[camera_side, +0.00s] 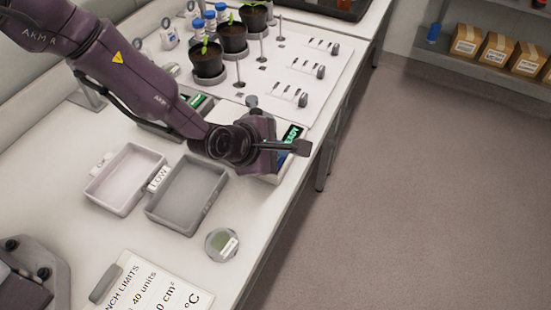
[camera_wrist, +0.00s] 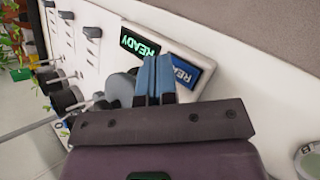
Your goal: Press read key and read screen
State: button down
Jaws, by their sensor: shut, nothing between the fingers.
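A small white meter stands near the bench's right edge in the side view, with a dark screen (camera_side: 292,134) that shows READY in green. In the wrist view the screen (camera_wrist: 140,43) reads READY. A blue key (camera_wrist: 183,73) lettered READ, its end covered by my finger, is beside the screen on the meter's pale top (camera_wrist: 188,42). My gripper (camera_wrist: 155,60) is shut and empty, its blue-grey fingertips over the meter between screen and key. Whether they touch it, I cannot tell. In the side view my wrist hides much of the meter.
A rounded grey part (camera_wrist: 120,88) is close beside my fingers. A pale tray (camera_side: 125,178) and a grey tray (camera_side: 187,194) lie left of my wrist. A lidded dish (camera_side: 221,244) sits near the front edge. Potted plants (camera_side: 208,62) stand behind.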

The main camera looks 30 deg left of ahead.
dwell(0.7)
jog(key=shift+f, duration=0.4)
jog(key=shift+f, duration=0.4)
dwell(0.4)
jog(key=shift+r, duration=0.8)
jog(key=shift+r, duration=0.1)
jog(key=shift+r, duration=2.45)
